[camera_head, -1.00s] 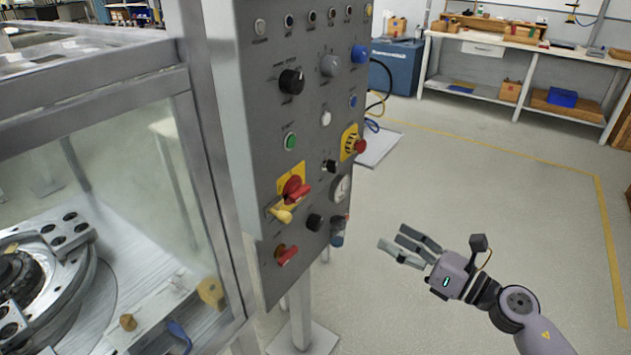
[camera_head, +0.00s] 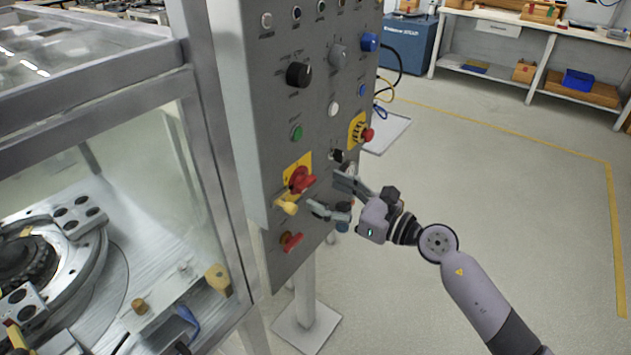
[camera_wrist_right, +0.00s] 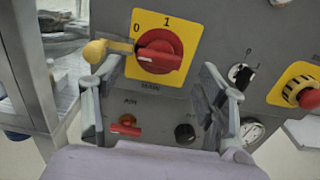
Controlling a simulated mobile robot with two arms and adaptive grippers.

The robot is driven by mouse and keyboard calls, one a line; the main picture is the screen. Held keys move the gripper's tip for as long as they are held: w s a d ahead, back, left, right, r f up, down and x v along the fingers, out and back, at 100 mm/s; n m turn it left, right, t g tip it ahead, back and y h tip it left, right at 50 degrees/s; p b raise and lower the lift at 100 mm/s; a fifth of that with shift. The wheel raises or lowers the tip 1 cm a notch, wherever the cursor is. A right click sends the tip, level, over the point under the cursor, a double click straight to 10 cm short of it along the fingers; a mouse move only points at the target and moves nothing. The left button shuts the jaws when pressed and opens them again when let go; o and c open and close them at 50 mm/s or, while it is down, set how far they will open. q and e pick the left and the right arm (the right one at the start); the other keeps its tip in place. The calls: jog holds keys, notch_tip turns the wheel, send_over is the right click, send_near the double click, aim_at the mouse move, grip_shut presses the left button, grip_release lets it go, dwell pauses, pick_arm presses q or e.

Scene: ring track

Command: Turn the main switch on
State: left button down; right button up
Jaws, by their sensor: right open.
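The main switch (camera_head: 300,180) is a red rotary handle on a yellow plate, on the front of the grey control panel (camera_head: 262,120). In the right wrist view the red handle (camera_wrist_right: 160,52) lies roughly horizontal, with 0 at the plate's upper left and 1 at its top. A yellow knob on a short bar (camera_wrist_right: 97,50) sticks out at its left. My right gripper (camera_head: 327,193) is open and empty, just in front of the panel at the handle's lower right. In the wrist view its fingers (camera_wrist_right: 157,82) are spread either side of the handle. My left gripper is not seen.
A smaller red switch (camera_head: 291,242) sits below. A red emergency button (camera_head: 367,134) is at the panel's right edge. A glass-walled machine (camera_head: 140,170) stands at left. Open floor (camera_head: 510,220) lies at right, with a workbench (camera_head: 530,35) behind.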

aim_at(310, 185)
jog(key=shift+x, duration=1.9)
jog(key=shift+c, duration=0.4)
jog(key=c, duration=1.1)
